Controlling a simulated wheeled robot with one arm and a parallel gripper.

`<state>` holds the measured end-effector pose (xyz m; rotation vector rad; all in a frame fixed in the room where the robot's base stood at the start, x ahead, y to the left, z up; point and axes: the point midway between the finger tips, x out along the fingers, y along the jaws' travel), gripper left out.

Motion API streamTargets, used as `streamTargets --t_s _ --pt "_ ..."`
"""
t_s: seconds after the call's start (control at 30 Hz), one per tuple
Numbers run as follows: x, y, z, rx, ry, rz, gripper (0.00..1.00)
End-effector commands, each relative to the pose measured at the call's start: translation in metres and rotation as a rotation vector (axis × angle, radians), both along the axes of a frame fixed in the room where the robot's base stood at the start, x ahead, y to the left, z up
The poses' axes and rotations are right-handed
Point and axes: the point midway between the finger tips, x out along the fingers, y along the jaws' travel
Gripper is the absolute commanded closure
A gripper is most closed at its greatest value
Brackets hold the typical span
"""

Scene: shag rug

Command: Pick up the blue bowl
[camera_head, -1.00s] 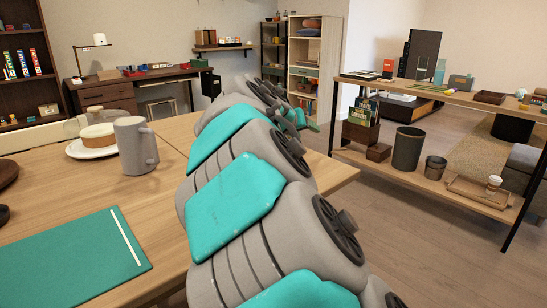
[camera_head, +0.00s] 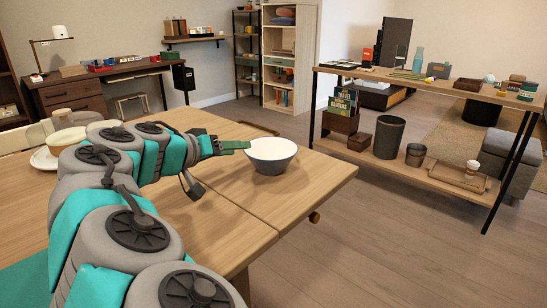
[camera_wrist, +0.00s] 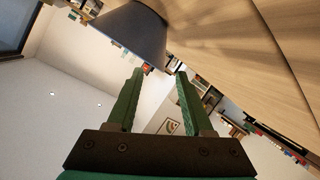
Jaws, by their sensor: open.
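The bowl (camera_head: 272,163) stands upright on the wooden table near its right edge, pale inside with a blue-grey outside. My gripper (camera_head: 243,146) is level with the bowl's rim, just left of it, its green fingers pointing right towards it. In the wrist view the bowl (camera_wrist: 130,32) shows as a dark blue-grey shape beyond the fingertips, with its upper part cut off by the frame. My gripper (camera_wrist: 157,74) is open there, with nothing between its two fingers. I cannot tell whether a fingertip touches the rim.
The wooden table (camera_head: 225,210) is bare around the bowl. A white plate (camera_head: 42,158) with a round item lies at the far left, partly behind my arm. A shelf table (camera_head: 440,88) with several items stands to the right, across open floor.

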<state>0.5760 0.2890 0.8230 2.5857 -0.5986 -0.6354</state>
Motion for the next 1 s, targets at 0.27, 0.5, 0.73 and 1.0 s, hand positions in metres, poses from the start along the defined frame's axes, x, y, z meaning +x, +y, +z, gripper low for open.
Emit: streamTargets --t_s 0.27,0.5,0.73,1.0 --pt "0.020 -0.013 -0.008 -0.001 0.003 -0.003 0.49" --pt "0.046 -0.031 -0.019 -0.002 0.005 -0.005 0.49" --pt "0.056 -0.035 -0.023 0.001 0.001 0.000 0.49" --pt "0.056 -0.035 -0.023 0.000 0.001 0.000 0.68"
